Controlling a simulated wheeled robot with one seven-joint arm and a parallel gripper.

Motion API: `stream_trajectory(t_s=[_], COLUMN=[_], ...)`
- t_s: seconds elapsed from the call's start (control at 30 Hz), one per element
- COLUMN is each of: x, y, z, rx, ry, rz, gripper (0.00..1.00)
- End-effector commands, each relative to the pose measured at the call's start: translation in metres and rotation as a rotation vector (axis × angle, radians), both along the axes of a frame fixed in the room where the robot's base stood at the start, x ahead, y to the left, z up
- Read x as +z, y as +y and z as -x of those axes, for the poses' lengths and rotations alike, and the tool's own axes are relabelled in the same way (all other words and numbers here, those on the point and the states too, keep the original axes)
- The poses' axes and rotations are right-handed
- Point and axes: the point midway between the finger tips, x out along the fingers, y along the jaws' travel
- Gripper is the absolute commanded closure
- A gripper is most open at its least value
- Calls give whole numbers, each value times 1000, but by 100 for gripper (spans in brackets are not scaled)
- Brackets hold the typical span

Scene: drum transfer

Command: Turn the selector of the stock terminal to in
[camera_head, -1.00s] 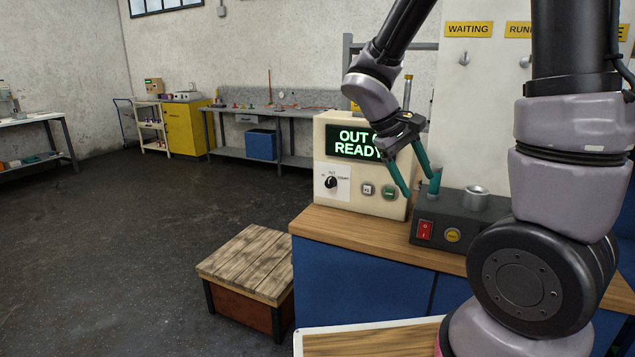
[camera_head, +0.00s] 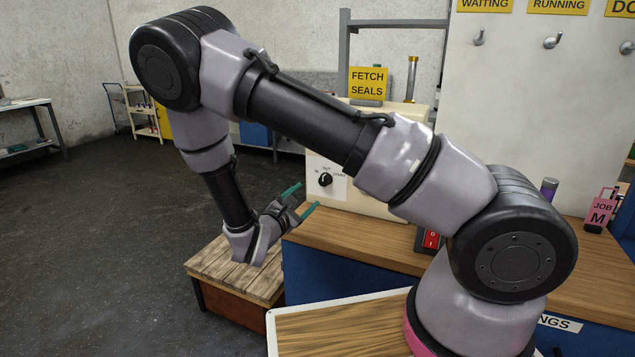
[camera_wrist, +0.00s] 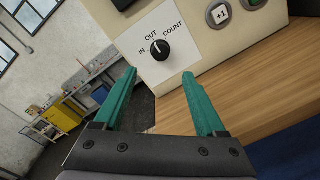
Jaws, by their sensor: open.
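My gripper (camera_head: 306,197) is open, with teal fingers pointing at the plate from the front left. In the wrist view my gripper (camera_wrist: 159,73) has nothing between its fingers. The knob lies just beyond the fingertips, roughly centred between them, and looks apart from them.
A +1 button (camera_wrist: 220,15) is right of the plate. The wooden bench top (camera_wrist: 245,95) lies below the right finger. A low slatted wooden platform (camera_head: 215,268) stands beneath my wrist. A yellow FETCH SEALS sign (camera_head: 368,83) is above the terminal.

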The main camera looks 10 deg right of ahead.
Motion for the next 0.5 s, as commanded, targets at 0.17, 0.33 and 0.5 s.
stream_trajectory(t_s=[0.17,0.33,0.5], x=[0,1,1], y=[-16,-38,-55], z=[-19,-45,-67], rx=[-5,-6,-6], ry=[0,-2,0], rz=[0,-2,-1], gripper=[27,27,27])
